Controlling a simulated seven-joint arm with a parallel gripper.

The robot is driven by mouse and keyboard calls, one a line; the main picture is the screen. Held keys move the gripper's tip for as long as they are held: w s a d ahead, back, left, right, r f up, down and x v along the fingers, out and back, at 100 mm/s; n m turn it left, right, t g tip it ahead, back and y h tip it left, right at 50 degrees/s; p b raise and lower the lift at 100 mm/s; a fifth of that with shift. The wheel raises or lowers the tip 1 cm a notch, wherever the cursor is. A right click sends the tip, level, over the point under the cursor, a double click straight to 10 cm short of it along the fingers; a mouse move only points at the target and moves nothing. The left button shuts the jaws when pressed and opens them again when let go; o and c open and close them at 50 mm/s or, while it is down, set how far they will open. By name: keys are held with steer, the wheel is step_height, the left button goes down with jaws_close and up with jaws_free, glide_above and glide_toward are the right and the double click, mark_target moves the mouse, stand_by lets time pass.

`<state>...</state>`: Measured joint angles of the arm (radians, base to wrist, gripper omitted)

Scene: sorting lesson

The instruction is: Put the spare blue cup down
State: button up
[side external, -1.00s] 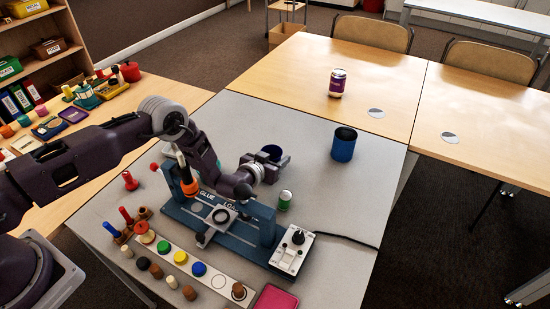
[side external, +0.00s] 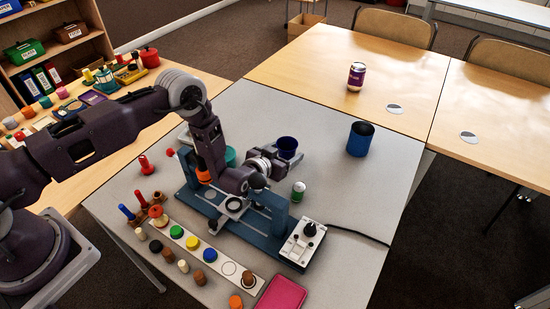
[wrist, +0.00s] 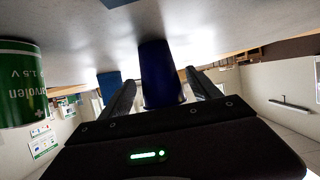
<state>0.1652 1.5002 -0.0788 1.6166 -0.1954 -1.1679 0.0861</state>
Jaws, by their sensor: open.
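The dark blue cup (side external: 287,146) stands upright on the grey table beyond the blue fixture. My gripper (side external: 290,160) is at the cup, low over the table. The wrist view is upside down; there the blue cup (wrist: 160,75) is between the two fingers of my open gripper (wrist: 162,92), with its base at the table surface. A gap shows beside the right finger; I cannot tell whether the left finger touches the cup.
A green battery (side external: 298,191) stands close to my gripper and shows large in the wrist view (wrist: 20,85). A blue container (side external: 360,139) stands further right. The blue fixture (side external: 232,222) and white control box (side external: 303,243) are in front. Grey table right of the battery is clear.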

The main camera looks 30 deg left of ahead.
mark_target(278, 146)
steer(key=v, duration=0.7)
steer(key=shift+s+r, duration=0.1)
steer(key=shift+o, duration=0.7)
steer(key=shift+s+r, duration=0.15)
steer(key=shift+s, duration=0.1)
steer(key=w+a+r+n+g, duration=0.1)
steer(key=w+a+r+n, duration=0.1)
steer(key=w+a+r, duration=0.4)
steer(key=d+f+m+g+h, duration=0.1)
steer(key=f+m, duration=0.1)
steer(key=m, duration=0.1)
steer(key=d+f+m+g+h, duration=0.1)
steer(key=f+m+g+h, duration=0.1)
steer(key=m, duration=0.1)
steer(key=d+f+m+g+h, duration=0.1)
steer(key=d+f+m+h, duration=0.1)
steer(key=shift+w+d+f+m+g, duration=0.1)
steer(key=shift+f+m+g, duration=0.25)
steer(key=shift+m+g, duration=0.05)
steer(key=x, duration=0.7)
steer(key=shift+d+f, duration=0.15)
